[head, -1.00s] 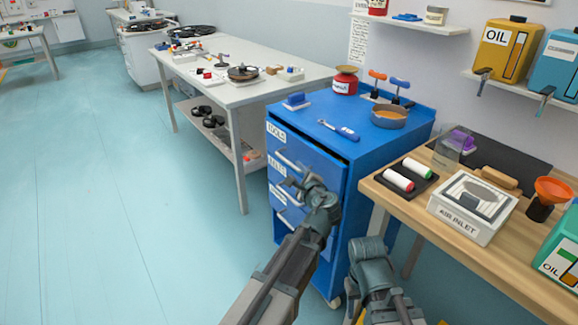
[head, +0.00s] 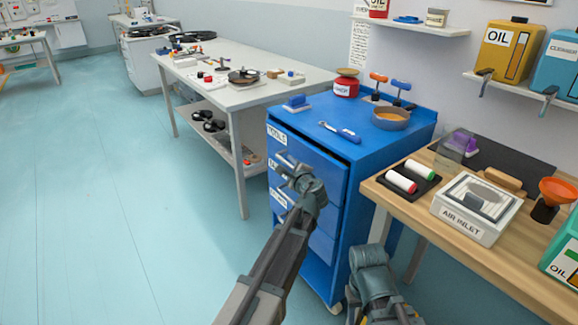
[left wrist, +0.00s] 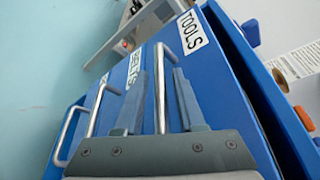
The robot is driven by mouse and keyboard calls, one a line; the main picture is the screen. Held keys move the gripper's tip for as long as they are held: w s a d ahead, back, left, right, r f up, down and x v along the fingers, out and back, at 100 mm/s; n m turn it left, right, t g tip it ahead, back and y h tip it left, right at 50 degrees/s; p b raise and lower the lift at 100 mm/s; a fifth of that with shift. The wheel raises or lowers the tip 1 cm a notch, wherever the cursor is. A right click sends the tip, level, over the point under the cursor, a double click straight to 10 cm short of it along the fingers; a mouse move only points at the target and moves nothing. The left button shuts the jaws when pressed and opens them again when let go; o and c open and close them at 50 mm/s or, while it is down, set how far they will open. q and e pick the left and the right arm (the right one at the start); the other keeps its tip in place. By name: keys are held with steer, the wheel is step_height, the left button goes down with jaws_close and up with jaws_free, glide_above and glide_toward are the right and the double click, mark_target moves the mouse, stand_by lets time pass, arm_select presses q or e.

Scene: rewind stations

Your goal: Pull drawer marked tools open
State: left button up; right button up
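The blue cabinet (head: 378,158) stands in the middle of the head view with a stack of drawers. The top drawer (head: 318,163) carries a white label; in the left wrist view the label (left wrist: 192,32) reads TOOLS. Its silver bar handle (left wrist: 160,60) lies between the two fingers of my left gripper (left wrist: 161,76), with visible space on both sides.
Below are the BELTS drawer (left wrist: 112,97) and another drawer, each with a bar handle. A screwdriver-like tool (head: 340,132) and a pan (head: 391,118) lie on the cabinet top. A wooden bench (head: 425,205) stands close on the right. Floor on the left is clear.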

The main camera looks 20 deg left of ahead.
arm_select(q)
jaws_close()
stand_by(1.2)
